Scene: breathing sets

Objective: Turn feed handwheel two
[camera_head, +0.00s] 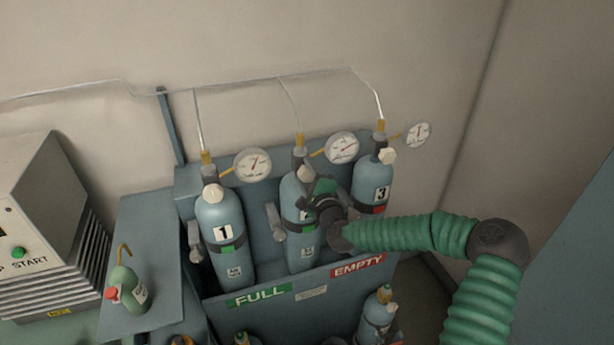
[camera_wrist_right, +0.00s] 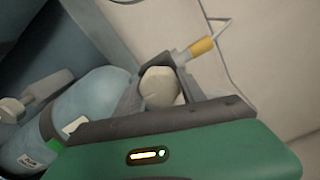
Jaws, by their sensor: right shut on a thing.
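Cylinder two (camera_head: 301,240) is the middle one of three blue gas cylinders in the rack, with its number mostly hidden behind my right gripper. Its cream feed handwheel (camera_head: 305,173) shows at the valve, just left of the gripper. My right gripper (camera_head: 315,183) reaches in from the right. In the right wrist view the handwheel (camera_wrist_right: 161,87) sits between the two dark fingers (camera_wrist_right: 160,90), which are shut on it. A brass fitting and a thin pipe lie just beyond. My left gripper is not in view.
Cylinder 1 (camera_head: 222,240) and cylinder 3 (camera_head: 371,186) stand on either side, with gauges (camera_head: 252,165) and thin pipes above. The rack's front panel (camera_head: 300,312) bears FULL and EMPTY labels.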

